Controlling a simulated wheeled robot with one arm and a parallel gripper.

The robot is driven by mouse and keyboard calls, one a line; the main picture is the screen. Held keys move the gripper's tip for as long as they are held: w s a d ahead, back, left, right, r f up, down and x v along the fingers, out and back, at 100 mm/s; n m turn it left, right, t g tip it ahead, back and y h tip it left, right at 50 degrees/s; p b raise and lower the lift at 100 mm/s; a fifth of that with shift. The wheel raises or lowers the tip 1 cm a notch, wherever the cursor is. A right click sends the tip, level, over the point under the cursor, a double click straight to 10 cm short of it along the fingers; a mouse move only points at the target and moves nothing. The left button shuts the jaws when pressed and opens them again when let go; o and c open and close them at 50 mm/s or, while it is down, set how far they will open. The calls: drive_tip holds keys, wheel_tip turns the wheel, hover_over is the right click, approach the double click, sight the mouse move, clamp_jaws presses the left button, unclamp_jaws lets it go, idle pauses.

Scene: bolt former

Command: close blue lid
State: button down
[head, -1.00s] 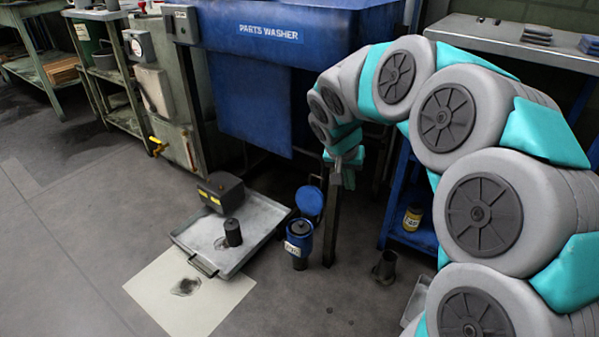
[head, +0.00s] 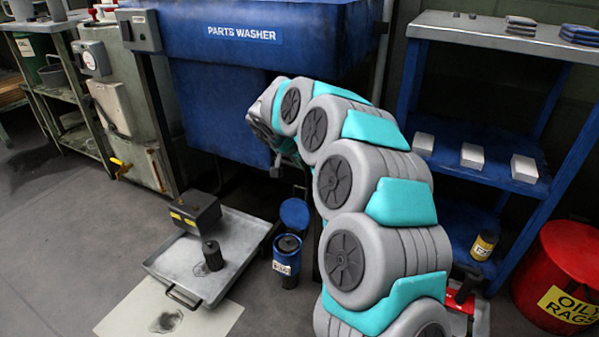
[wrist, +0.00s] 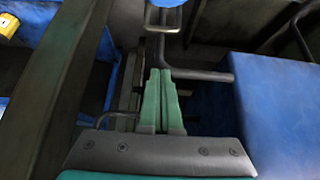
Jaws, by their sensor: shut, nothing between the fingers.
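The round blue lid (head: 295,213) stands open and upright behind a small blue canister (head: 288,262) with a pale label, on the floor. A dark top shows in the canister's mouth. My gripper (head: 276,170) is above and slightly left of the lid in the head view, apart from it and partly hidden by my arm. In the wrist view my gripper (wrist: 160,72) has its green fingers together, empty. A blue rounded edge, seemingly the lid (wrist: 166,3), is cut off at the top of that view, beyond the fingertips, near a metal loop.
A grey metal tray (head: 165,262) with a dark box and a black cylinder lies left of the canister. The blue parts washer (head: 225,105) stands behind. A blue shelf (head: 460,165) and red oily-rags bin (head: 560,275) are at right.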

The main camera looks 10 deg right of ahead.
drive_tip(key=x, duration=0.9)
drive_tip(key=shift+s+a+b, duration=0.3)
drive_tip(key=shift+s+a, duration=0.3)
drive_tip(key=shift+s, duration=0.25)
drive_tip(key=shift+s+a+b, duration=0.25)
drive_tip(key=shift+s+a, duration=0.35)
drive_tip(key=shift+s, duration=0.25)
